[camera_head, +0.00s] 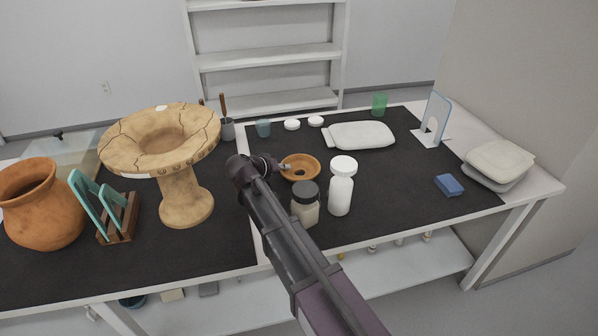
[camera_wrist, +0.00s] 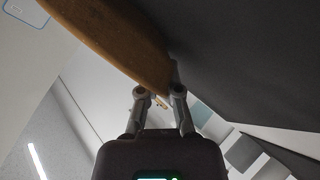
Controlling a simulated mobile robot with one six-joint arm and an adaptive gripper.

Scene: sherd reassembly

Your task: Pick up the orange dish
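The orange dish (camera_head: 309,174) is a shallow round dish with a dark spot in its middle, right of centre on the dark-topped table. My gripper (camera_head: 284,168) reaches its left rim, coming from the left. In the wrist view the dish (camera_wrist: 120,40) fills the upper left, and its edge runs down between the fingers of my gripper (camera_wrist: 160,82). I cannot tell whether the dish touches the table.
A dark-lidded jar (camera_head: 305,208) and a white bottle (camera_head: 341,190) stand close in front of the dish. Behind are white lids (camera_head: 292,124) and a blue-tinted cup (camera_head: 263,128). A cracked stone-coloured pedestal bowl (camera_head: 185,195) stands left. Bare mat (camera_head: 410,185) lies to the right.

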